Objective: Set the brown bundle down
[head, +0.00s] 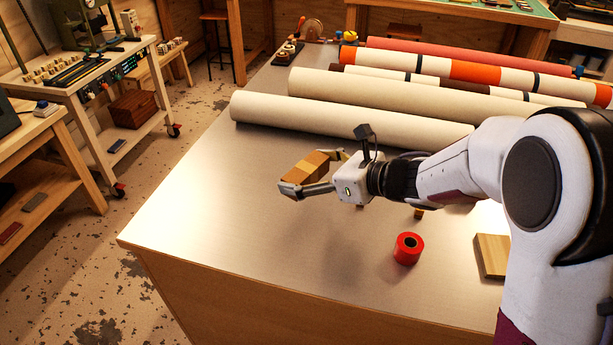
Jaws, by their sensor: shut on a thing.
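The brown bundle (308,167) is a small block-like bundle with a lighter band around it. My gripper (312,172) is shut on it, with one finger on its near side and the other on its far side. The bundle is over the metal-topped table (215,215), left of my wrist. I cannot tell from this one view whether its underside touches the table or hangs a little above it.
Long cream rolls (345,120) and striped orange-and-white rolls (480,73) lie behind the gripper. A red tape roll (408,248) and a wooden block (492,256) are at the front right. The table's left and front-left are clear.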

